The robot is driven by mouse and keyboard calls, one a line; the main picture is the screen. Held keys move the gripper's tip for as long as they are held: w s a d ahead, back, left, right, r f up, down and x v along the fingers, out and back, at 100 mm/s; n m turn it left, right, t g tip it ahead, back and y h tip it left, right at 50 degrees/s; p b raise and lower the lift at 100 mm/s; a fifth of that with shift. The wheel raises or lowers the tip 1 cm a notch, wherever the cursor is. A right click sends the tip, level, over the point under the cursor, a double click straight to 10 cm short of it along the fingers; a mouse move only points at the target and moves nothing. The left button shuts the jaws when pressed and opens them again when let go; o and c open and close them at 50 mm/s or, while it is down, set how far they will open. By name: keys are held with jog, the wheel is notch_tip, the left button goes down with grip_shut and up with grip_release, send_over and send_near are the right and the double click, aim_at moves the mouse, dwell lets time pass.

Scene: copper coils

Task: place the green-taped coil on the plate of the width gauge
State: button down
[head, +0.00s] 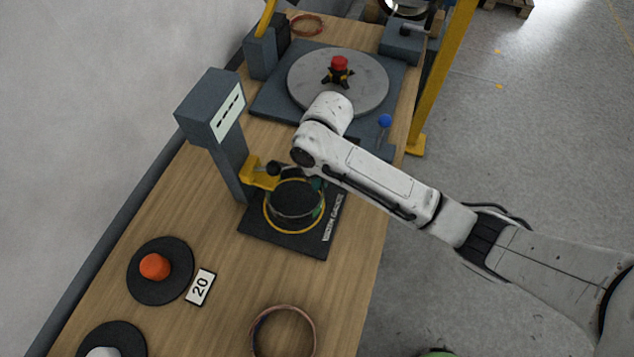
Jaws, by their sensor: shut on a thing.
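The width gauge (228,140) is a dark grey post with a display head, a yellow jaw (258,174) and a dark plate (285,240) lettered at its right edge. A yellow ring (268,222) shows on the plate. My gripper (310,184) is low over the plate, below my white wrist, which hides most of it. It is shut on the green-taped coil; only a little green (317,183) shows there beside dark shapes. I cannot tell whether the coil touches the plate.
A copper coil (256,329) lies at the near edge. A grey turntable (365,92) stands behind my wrist. Bare wood (225,270) lies left of the plate.

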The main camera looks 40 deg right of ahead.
aim_at(317, 194)
jog(key=shift+w+a+f, duration=0.1)
jog(key=shift+w+a, duration=0.05)
jog(key=shift+w, duration=0.15)
jog(key=shift+f+p, duration=0.45)
jog(key=shift+f, duration=1.2)
jog(key=shift+f, duration=0.15)
jog(key=c, duration=1.2)
grip_release()
jog(key=r, duration=0.4)
jog(key=r+b, duration=0.1)
jog(key=r, duration=0.7)
jog(key=shift+s+d+r+b, duration=0.15)
jog(key=shift+d+b, duration=0.25)
